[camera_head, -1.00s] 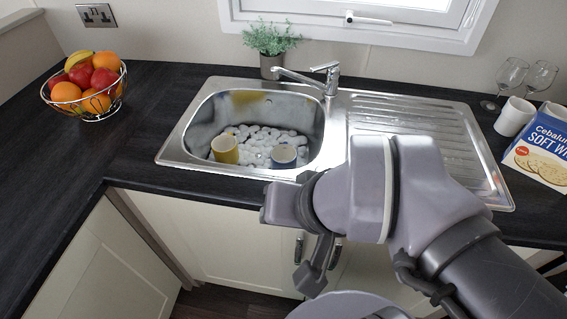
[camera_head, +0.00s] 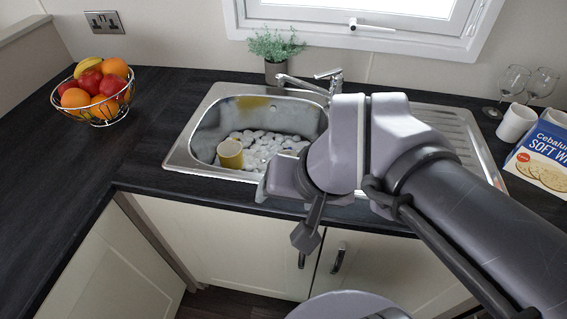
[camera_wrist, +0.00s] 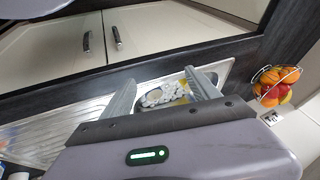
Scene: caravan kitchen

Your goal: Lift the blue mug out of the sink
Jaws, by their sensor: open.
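The sink (camera_head: 176,157) is a steel basin with whitish foam (camera_head: 262,141) inside. A yellow mug (camera_head: 230,155) stands in the foam at the basin's left front. The blue mug is hidden behind my arm in the head view. In the wrist view a small pale round shape (camera_wrist: 153,97) shows in the basin between my fingers; it may be the blue mug, but it is too small to be sure. My gripper (camera_wrist: 159,77) is open, its two fingers apart with nothing between them. It looks toward the sink from above the front side.
A tap (camera_head: 322,84) and a potted plant (camera_head: 275,48) stand behind the basin. A fruit bowl (camera_head: 97,92) is at left. A white mug (camera_head: 516,122), wine glasses (camera_head: 514,82) and a cracker box (camera_head: 543,152) are at right. Cupboards (camera_head: 240,240) are below.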

